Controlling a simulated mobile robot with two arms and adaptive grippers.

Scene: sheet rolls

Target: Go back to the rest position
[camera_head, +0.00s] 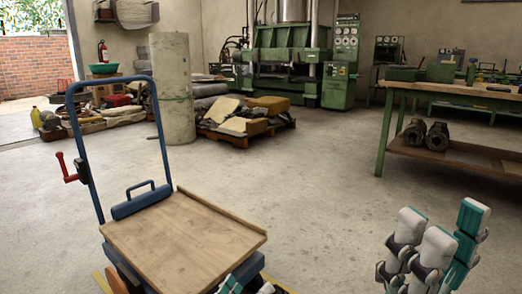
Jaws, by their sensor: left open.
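My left gripper (243,287) is at the bottom edge of the head view, mostly cut off. Its teal and grey tips show beside the front right corner of a wooden-topped trolley (180,240); I cannot tell if they touch it. It is open, and I see nothing in it. My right gripper (440,240) is at the lower right, its white and teal fingers pointing up over bare floor. No object shows between them, and I cannot tell how far they are spread.
The trolley has a blue handle (110,82) and an empty top. Behind it stand a tall grey roll (172,90) and a loaded pallet (240,125). A green workbench (465,95) is at the right, green machinery (290,50) at the back. The middle floor is clear.

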